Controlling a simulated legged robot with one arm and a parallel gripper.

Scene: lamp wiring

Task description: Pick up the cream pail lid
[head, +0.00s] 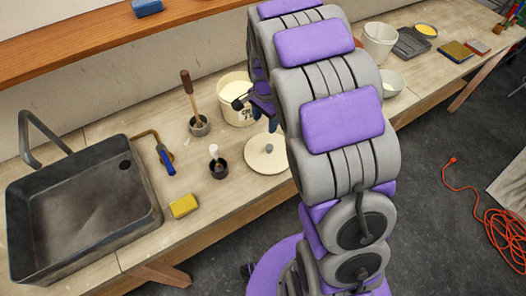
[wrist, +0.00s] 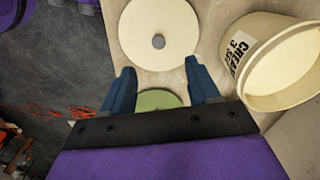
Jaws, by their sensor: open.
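The cream pail lid (head: 261,161) is a flat round disc with a small grey knob at its middle. It lies on the bench near the front edge, in front of the cream pail (head: 235,112). In the wrist view the lid (wrist: 138,27) is at the top, beyond my fingertips. The open, lettered pail (wrist: 284,75) stands to the right there. My gripper (wrist: 159,65) is open, its two blue fingers apart, with nothing held between them. In the head view my gripper (head: 264,108) is beside the pail and partly hidden by my arm.
A pale green round thing (wrist: 155,99) shows beyond the gap between my fingers. Near the lid stand a small dark cup (head: 219,170) with a brush and a pot (head: 200,126) with a wooden-handled tool. A yellow sponge (head: 184,206) and dark sink (head: 80,205) are left.

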